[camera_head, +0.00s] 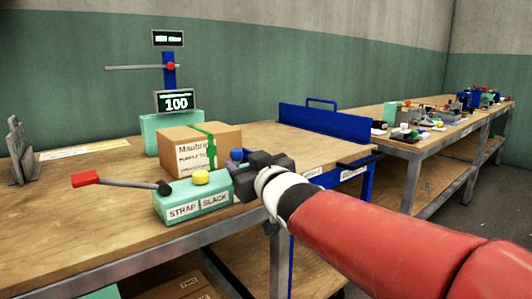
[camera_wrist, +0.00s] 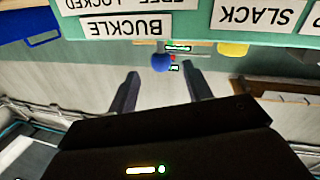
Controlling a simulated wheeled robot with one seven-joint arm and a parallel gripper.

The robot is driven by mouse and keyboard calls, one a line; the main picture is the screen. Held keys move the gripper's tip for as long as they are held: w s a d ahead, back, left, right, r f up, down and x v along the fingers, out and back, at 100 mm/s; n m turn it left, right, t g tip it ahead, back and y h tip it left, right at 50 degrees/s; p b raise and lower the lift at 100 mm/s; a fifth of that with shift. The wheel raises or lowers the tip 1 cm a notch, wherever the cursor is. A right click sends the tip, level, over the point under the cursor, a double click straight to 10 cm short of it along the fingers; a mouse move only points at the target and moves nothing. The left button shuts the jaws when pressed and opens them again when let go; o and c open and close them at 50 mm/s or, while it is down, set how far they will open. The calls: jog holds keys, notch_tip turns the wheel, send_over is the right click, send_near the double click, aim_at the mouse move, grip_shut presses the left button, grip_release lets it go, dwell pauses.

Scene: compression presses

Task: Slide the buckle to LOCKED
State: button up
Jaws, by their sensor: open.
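The blue buckle knob (camera_head: 237,155) is at the right end of the teal strap unit (camera_head: 188,198), partly hidden by my gripper. My gripper (camera_head: 246,166) reaches in from the right, close beside the knob. In the wrist view the blue knob (camera_wrist: 160,62) shows just past and between the tips of my open gripper (camera_wrist: 160,73); I cannot tell whether they touch. The upside-down BUCKLE label (camera_wrist: 126,27) is above it, with a partly cropped FREE LOCKED label (camera_wrist: 138,3). Which end the buckle sits at is not clear.
A strapped cardboard box (camera_head: 190,150) stands behind the unit. A red-handled lever (camera_head: 86,179) and yellow knob (camera_head: 201,177) are on the unit's left and top. A display reading 100 (camera_head: 176,103) stands behind. A blue panel (camera_head: 322,122) stands to the right.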

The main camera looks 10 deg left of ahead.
aim_at(234, 152)
jog(key=x, duration=0.7)
jog(key=shift+w+a, duration=0.3)
jog(key=shift+c, duration=0.3)
grip_shut()
